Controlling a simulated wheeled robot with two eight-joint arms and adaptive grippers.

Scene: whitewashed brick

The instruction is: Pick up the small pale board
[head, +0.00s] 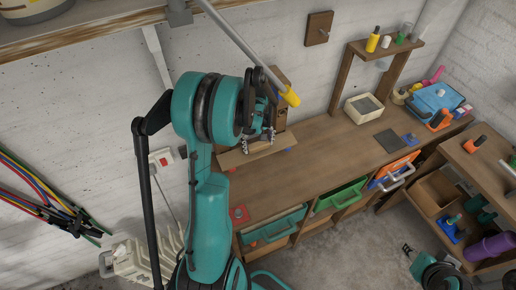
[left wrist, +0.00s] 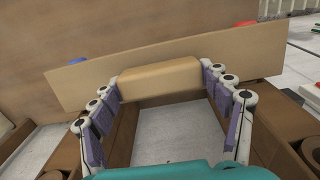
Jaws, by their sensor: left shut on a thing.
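The small pale board (left wrist: 160,77) shows in the left wrist view as a short tan piece with rounded edges between my left fingertips. My left gripper (left wrist: 163,82) is shut on it, one finger at each end. In the head view my left gripper (head: 261,138) is over the back of the workbench, and my wrist hides most of what it holds. My right gripper (head: 408,249) is small at the lower right, away from the bench; its jaw state is unclear.
A long pale panel (left wrist: 265,68) lies just beyond the fingers, with wooden walls beside them. The workbench (head: 330,150) is mostly clear to the right. A grey pole with a yellow end (head: 290,96) is close to my left wrist. An open cream box (head: 364,107) stands farther right.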

